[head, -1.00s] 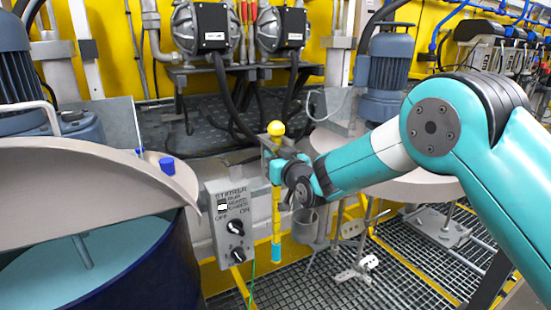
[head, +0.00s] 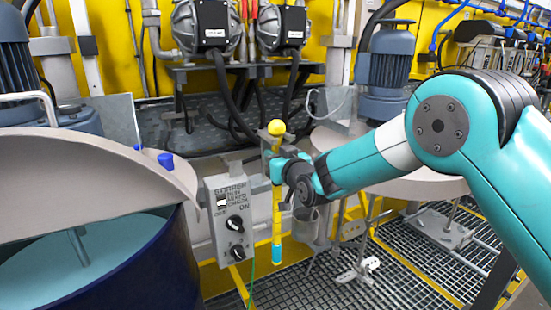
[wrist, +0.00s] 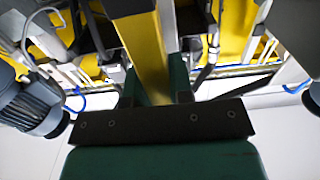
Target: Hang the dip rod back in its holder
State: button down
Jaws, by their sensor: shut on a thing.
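The dip rod (head: 277,208) is a thin yellow rod with a yellow ball on top and a teal lower tip. It hangs about upright above the grating. My gripper (head: 277,170) is shut on its upper part, below the ball. In the wrist view the yellow shaft (wrist: 143,50) runs up between the dark green fingers (wrist: 155,88). A grey bracket (head: 267,137) shows just behind the rod's top and may be the holder. I cannot tell whether the rod touches it. A grey cup (head: 304,225) is beside the rod, partly behind my wrist.
The grey stirrer control box (head: 229,215) is close to the left of the rod. A dark blue drum (head: 150,265) with a tilted lid (head: 95,175) fills the lower left. Pumps (head: 205,28) stand on a shelf behind. Open floor grating (head: 320,280) lies below.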

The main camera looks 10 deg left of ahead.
jog(key=c, duration=0.9)
grip_release()
jog(key=s+d+f+g+h+b, duration=0.1)
jog(key=s+d+g, duration=0.4)
jog(key=s, duration=0.9)
jog(key=s+d+f+g+h+b, duration=0.1)
jog(key=s+d+g+h+b, duration=0.2)
jog(key=s+d, duration=0.7)
jog(key=s+d+f+g+h+b, duration=0.1)
jog(key=s+d+g, duration=0.6)
jog(key=s, duration=1.2)
jog(key=shift+s+d+f+h+b, duration=0.2)
jog(key=shift+f+h+b, duration=0.2)
jog(key=shift+f+b, duration=0.3)
jog(key=shift+r, duration=0.1)
jog(key=shift+c, duration=0.9)
jog(key=shift+a, duration=0.2)
